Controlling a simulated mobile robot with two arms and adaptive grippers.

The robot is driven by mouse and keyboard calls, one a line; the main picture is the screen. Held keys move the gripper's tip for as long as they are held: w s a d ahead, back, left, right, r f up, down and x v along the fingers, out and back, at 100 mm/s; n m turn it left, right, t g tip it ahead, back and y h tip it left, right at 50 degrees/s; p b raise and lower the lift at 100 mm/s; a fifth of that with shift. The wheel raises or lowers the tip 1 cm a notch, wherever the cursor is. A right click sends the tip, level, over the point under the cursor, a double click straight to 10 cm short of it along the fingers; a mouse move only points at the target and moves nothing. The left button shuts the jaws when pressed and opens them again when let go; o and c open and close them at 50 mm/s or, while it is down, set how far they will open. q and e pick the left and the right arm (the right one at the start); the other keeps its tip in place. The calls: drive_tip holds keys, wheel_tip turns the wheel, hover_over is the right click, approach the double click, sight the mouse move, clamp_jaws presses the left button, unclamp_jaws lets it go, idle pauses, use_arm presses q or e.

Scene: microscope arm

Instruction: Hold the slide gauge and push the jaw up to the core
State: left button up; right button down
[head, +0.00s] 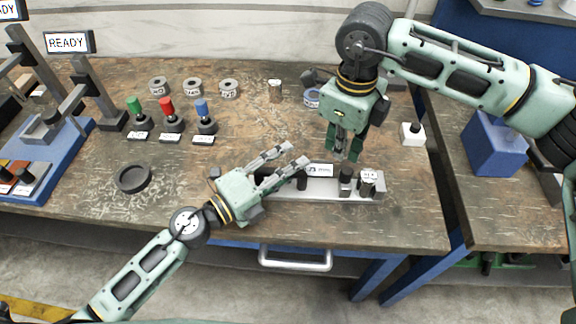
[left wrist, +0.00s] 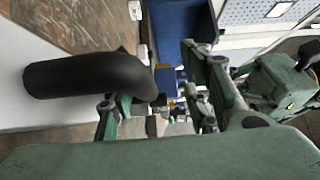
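The slide gauge (head: 325,191) is a pale flat bar on the front of the bench, with a small label plate at its back. A black post (head: 302,181) stands near its left part, beside my left gripper. A black knob (head: 346,178), perhaps on the jaw, stands right of the middle. A short labelled cylinder (head: 368,180), perhaps the core, is at the right end. My left gripper (head: 297,155) is open over the gauge's left part; a black rounded handle (left wrist: 85,75) shows by its fingers in the left wrist view. My right gripper (head: 347,145) points down, open, above and behind the gauge.
Green, red and blue-topped plugs (head: 168,117) and several grey rings (head: 193,87) stand farther back. A black round dish (head: 133,178) is at left. The bench between dish and plugs is clear.

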use_arm(q)
drive_tip(key=v, duration=1.2)
